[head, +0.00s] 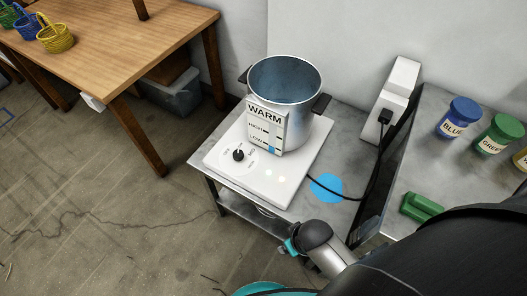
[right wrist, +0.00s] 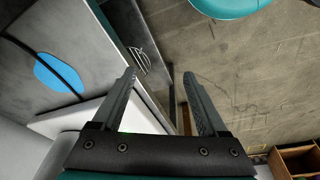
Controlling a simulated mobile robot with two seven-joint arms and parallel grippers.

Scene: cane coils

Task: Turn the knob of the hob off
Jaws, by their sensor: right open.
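The white hob (head: 265,180) sits on a small grey metal table. Its black knob (head: 238,155) is on the front left of the top, with small printed marks around it. A large metal pot (head: 285,90) with dark handles stands on the hob's back part. A panel reading WARM, HIGH and LOW (head: 264,127) stands against the pot, with a blue mark by LOW. My right gripper (right wrist: 160,75) is open and empty in the right wrist view, beside a white slab edge that looks like the hob (right wrist: 60,121). The knob is not visible there. My left gripper is not in view.
A blue round patch (head: 326,188) and a black cable lie right of the hob. A dark upright panel (head: 388,150) separates the counter with blue and green jars (head: 458,117). A wooden table (head: 120,40) with baskets stands left. Floor in front is clear.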

